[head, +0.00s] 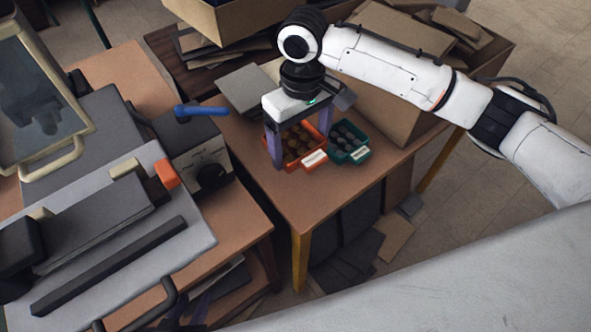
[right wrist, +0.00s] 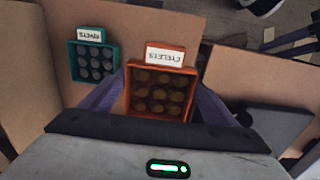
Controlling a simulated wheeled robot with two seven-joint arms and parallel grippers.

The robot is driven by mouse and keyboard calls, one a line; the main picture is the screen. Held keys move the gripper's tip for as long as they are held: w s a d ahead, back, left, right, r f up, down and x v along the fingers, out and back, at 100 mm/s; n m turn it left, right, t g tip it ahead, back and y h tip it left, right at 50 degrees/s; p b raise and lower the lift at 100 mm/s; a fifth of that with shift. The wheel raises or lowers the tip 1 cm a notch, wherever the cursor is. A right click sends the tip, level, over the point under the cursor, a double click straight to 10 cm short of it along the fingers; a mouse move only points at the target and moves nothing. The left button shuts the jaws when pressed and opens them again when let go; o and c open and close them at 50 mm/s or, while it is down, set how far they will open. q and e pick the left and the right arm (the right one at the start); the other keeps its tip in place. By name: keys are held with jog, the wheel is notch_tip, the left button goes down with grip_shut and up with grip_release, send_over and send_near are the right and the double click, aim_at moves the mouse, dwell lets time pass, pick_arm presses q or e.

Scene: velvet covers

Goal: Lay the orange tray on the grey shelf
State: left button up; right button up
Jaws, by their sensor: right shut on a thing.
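The orange tray (head: 303,148) holds several round brown pieces and has a white label at its near side. It also shows in the right wrist view (right wrist: 160,90), label reading upside down. My right gripper (head: 298,150) points down, its purple fingers shut on the tray's opposite sides. The tray is at or just above the brown table; I cannot tell if it touches. A flat grey slab (head: 247,88) behind and left of it looks like the grey shelf. Dark purplish shapes at the bottom edge of the head view may be my left gripper; its jaws are unclear.
A teal tray (head: 347,141) of grey pieces stands close to the orange tray's right. Cardboard boxes (head: 385,95) crowd the back right. A grey machine with a knob (head: 193,150) and blue lever stands on the left table. The table's front corner is bare.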

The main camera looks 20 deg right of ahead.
send_near(300, 180)
notch_tip(300, 180, down, 5)
jog(key=shift+f+p, duration=0.1)
jog(key=shift+p, duration=0.25)
jog(key=shift+f, duration=0.35)
jog(key=shift+f, duration=0.15)
jog(key=o, duration=1.1)
jog(key=shift+f, duration=0.1)
